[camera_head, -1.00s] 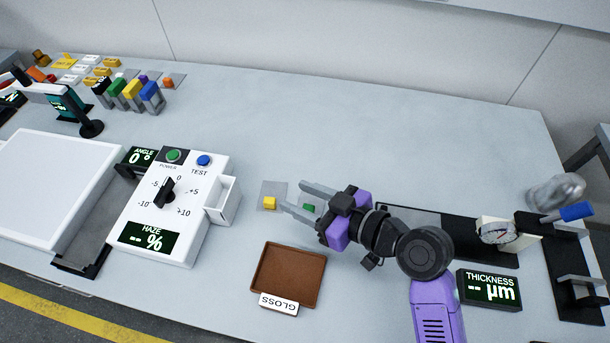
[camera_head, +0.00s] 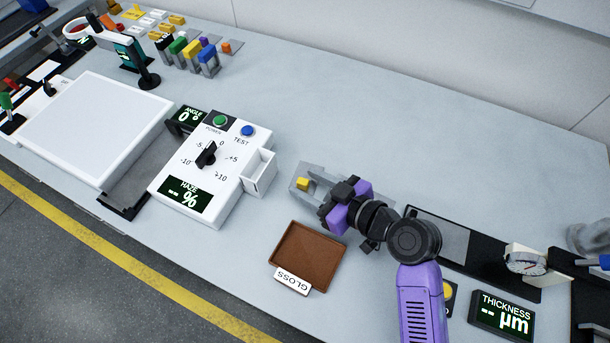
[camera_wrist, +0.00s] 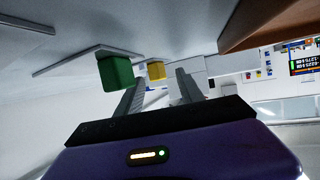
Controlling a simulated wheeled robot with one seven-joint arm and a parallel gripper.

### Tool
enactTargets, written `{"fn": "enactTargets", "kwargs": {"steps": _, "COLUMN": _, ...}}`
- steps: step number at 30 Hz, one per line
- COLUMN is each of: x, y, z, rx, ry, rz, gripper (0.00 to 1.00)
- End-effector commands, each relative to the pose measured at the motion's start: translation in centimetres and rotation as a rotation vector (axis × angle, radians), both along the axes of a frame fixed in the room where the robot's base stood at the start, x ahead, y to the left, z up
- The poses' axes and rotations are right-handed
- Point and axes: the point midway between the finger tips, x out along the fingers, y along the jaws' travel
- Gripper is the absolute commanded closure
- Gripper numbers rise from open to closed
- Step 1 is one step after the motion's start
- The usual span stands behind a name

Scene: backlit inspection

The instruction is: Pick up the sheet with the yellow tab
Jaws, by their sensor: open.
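The yellow tab (camera_head: 303,184) sits on a small grey sheet (camera_head: 295,182) lying on the bench, right of the white haze box. My gripper (camera_head: 300,181) is low over the bench, open and empty, with its fingers reaching to either side of the yellow tab. In the wrist view the yellow tab (camera_wrist: 156,71) shows between and beyond the fingertips (camera_wrist: 158,79). A green tab (camera_wrist: 116,72) stands nearer, just outside the left finger. In the head view my gripper hides the green tab. Whether the fingers touch the sheet cannot be told.
A brown tray marked GLOSS (camera_head: 312,255) lies in front of my gripper. The haze box (camera_head: 208,172) with its side slot (camera_head: 259,172) stands to the left. The thickness gauge (camera_head: 525,262) is at right. The bench behind my gripper is clear.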

Motion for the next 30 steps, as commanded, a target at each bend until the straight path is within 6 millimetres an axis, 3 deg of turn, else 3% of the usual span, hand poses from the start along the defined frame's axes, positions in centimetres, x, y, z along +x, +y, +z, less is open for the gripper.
{"fn": "enactTargets", "kwargs": {"steps": 11, "x": 0.74, "y": 0.97, "z": -0.56, "rx": -0.001, "ry": -0.001, "rz": -0.001, "gripper": 0.55}}
{"fn": "enactTargets", "kwargs": {"steps": 18, "x": 0.73, "y": 0.94, "z": -0.57, "rx": 0.000, "ry": 0.000, "rz": -0.001, "gripper": 1.00}}
{"fn": "enactTargets", "kwargs": {"steps": 30, "x": 0.73, "y": 0.94, "z": -0.42, "rx": 0.000, "ry": 0.000, "rz": -0.001, "gripper": 1.00}}
